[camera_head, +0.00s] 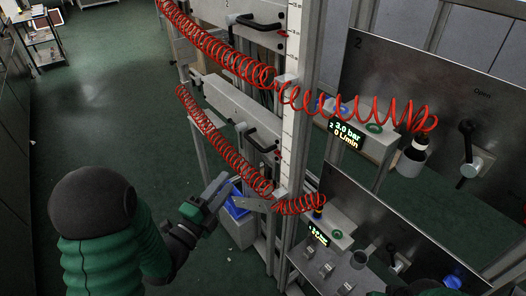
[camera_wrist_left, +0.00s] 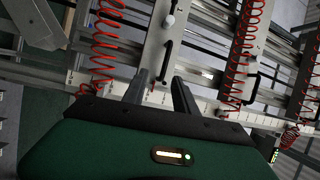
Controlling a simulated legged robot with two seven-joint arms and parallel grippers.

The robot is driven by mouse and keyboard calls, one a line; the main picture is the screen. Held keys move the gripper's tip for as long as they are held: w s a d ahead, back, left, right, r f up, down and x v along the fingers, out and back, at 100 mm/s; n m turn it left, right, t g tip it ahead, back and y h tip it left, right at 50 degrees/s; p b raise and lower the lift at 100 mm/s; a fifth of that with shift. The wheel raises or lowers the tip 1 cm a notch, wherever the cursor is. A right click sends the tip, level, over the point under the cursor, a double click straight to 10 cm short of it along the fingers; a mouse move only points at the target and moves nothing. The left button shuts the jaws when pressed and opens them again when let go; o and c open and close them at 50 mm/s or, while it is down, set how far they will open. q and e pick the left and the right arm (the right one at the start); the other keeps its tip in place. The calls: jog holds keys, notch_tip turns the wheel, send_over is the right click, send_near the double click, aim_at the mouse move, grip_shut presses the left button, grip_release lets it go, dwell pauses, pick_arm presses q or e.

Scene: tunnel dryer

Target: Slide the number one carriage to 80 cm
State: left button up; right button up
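The lower carriage (camera_head: 235,104) is a pale horizontal plate with a black bar handle (camera_head: 262,138), beside a vertical ruled scale (camera_head: 288,130). I cannot read a number on it. The upper carriage (camera_head: 240,36) is marked 2 and has its own black handle (camera_head: 257,22). My left gripper (camera_head: 218,190) is open and empty, below and left of the lower handle. In the left wrist view its two fingers (camera_wrist_left: 160,88) are apart, with a black handle (camera_wrist_left: 165,62) just beyond the tips, apparently not between them. Dark and green parts, probably my right arm, show at the bottom right edge.
Red coiled hoses (camera_head: 222,135) run across the carriages. A grey bin with a blue liner (camera_head: 238,204) stands behind my left gripper. Metal panels with a black valve lever (camera_head: 467,138) and a pressure display (camera_head: 346,134) are at right.

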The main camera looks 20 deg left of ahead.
pick_arm(q)
jog(key=b, duration=0.5)
send_near(253, 140)
jog(key=shift+t, duration=0.3)
jog(key=x, duration=0.3)
jog(key=f+x, duration=0.1)
jog(key=x, duration=0.6)
jog(key=shift+w+f, duration=0.2)
jog(key=shift+d, duration=0.1)
jog(key=shift+c, duration=0.5)
grip_shut()
jog(key=shift+f, duration=0.2)
